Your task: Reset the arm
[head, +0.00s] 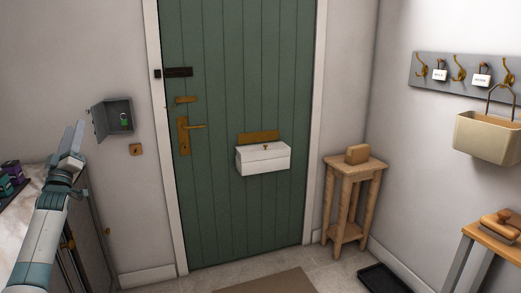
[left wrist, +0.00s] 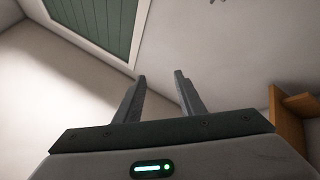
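My left arm comes in from the left in the head view, raised above the pale-topped cabinet (head: 28,205). Its gripper (head: 75,138) points up, beside and in front of the small open grey wall box (head: 119,117). In the left wrist view the two fingers of this gripper (left wrist: 160,85) stand apart with nothing between them. The gripper touches nothing that I can see. My right gripper is not in the head view.
A green door (head: 235,90) with brass handle (head: 190,126) and white letter box (head: 263,158) is ahead. A wooden stool (head: 352,180) stands right of it. A hook rail (head: 462,74) and beige basket (head: 487,137) hang right. A bench (head: 490,232) is at lower right.

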